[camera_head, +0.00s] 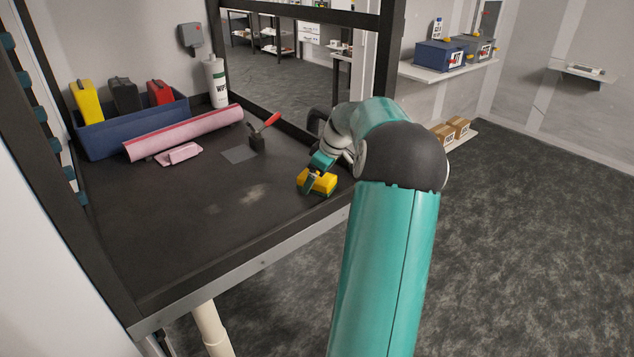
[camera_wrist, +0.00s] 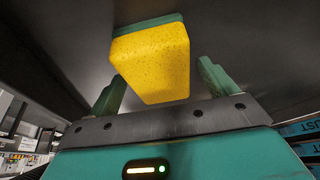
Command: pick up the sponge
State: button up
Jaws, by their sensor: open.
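The yellow sponge (camera_head: 322,184) is near the right front edge of the dark bench (camera_head: 190,235). In the wrist view, the sponge (camera_wrist: 152,66) is a speckled yellow block with a green layer along its far side. My gripper (camera_head: 314,177) is right over the sponge in the head view and hides part of it. In the wrist view, my gripper (camera_wrist: 161,76) is open, its two green fingers to the left and right of the sponge. Gaps show between the sponge and both fingers. Whether the fingertips reach down beside the sponge is hard to tell.
A red-handled tool (camera_head: 259,137) stands behind the sponge, by a grey square (camera_head: 239,154). The bench's front is clear. Dark frame posts border it.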

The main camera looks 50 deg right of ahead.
jog(key=shift+f, duration=0.2)
dwell(0.6)
jog(key=c, duration=1.2)
jog(key=shift+o, duration=0.2)
